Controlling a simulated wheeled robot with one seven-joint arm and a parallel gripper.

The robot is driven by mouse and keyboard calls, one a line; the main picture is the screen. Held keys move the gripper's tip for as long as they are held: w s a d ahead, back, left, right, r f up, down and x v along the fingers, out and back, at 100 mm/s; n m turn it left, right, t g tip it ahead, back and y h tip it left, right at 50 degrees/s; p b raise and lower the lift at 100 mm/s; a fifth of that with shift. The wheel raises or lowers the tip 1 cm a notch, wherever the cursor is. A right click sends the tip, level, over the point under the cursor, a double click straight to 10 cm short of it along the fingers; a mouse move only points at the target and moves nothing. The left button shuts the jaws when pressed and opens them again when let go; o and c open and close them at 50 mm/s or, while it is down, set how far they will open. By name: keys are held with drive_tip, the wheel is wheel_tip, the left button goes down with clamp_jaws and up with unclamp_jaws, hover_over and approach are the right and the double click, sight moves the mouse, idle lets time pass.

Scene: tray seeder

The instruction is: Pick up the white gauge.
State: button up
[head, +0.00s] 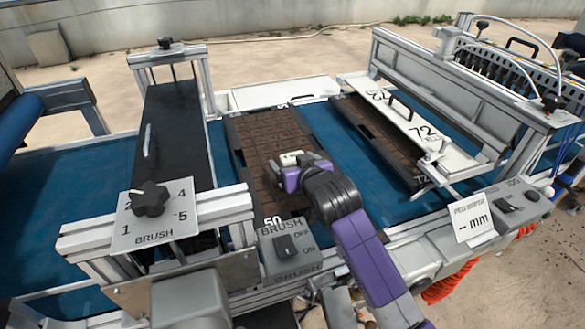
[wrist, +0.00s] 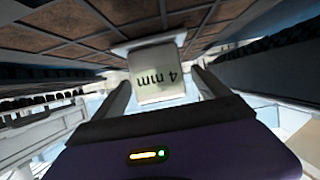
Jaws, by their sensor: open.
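The white gauge (wrist: 158,82) is a small pale block marked "4 mm", which reads upside down in the wrist view. It stands between the two fingers of my gripper (wrist: 161,76), with a visible gap on the right side and a narrower one on the left. My gripper is open around it and not closed on it. In the head view the gauge (head: 291,158) shows as a small white piece at the tip of my gripper (head: 289,168), over the brown-celled tray (head: 236,124) marked 50. My gripper hides part of it there.
The tray lies on a blue belt (head: 341,150). A black brush housing (head: 172,130) stands to the left. A white plate marked 72 (head: 415,127) and a metal frame (head: 450,90) stand to the right. A brush switch box (head: 290,263) is in front.

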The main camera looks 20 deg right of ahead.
drive_tip(key=shift+w, duration=0.25)
drive_tip(key=c, duration=1.8)
